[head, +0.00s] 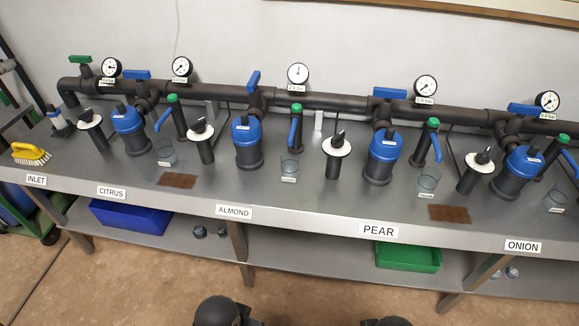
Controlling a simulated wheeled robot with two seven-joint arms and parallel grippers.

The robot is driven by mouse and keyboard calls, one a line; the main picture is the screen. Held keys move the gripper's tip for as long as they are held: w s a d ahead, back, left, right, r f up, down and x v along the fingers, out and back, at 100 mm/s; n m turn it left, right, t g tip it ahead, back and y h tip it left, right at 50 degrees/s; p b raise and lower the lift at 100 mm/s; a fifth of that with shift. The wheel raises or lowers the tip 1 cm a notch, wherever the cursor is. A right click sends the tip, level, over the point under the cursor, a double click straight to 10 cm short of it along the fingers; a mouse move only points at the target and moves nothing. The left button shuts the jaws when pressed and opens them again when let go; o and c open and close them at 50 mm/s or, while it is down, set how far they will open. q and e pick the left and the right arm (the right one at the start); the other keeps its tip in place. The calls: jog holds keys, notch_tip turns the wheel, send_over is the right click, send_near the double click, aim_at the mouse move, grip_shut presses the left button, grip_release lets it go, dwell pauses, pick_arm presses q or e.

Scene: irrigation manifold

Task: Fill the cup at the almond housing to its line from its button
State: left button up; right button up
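The almond housing (247,145) is a black canister with a blue top, standing on the bench behind the ALMOND label (234,211). To its right is a black post with a green cap (297,108) and a blue lever (293,133) hanging down. A small clear cup (289,167) stands below this post; it looks empty, but its line and level are too small to tell. The blue valve handle (254,81) above the housing stands across the pipe, unlike the others. No gripper shows in the head view.
Similar citrus (131,132), pear (384,157) and onion (518,174) housings stand along the bench. White discs on black posts (201,134) (336,147) flank the almond housing. A brown patch (178,181) and a yellow brush (31,154) lie on the bench. The front strip near ALMOND is clear.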

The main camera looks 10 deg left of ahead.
pick_arm(q)
grip_shut()
dwell(1.8)
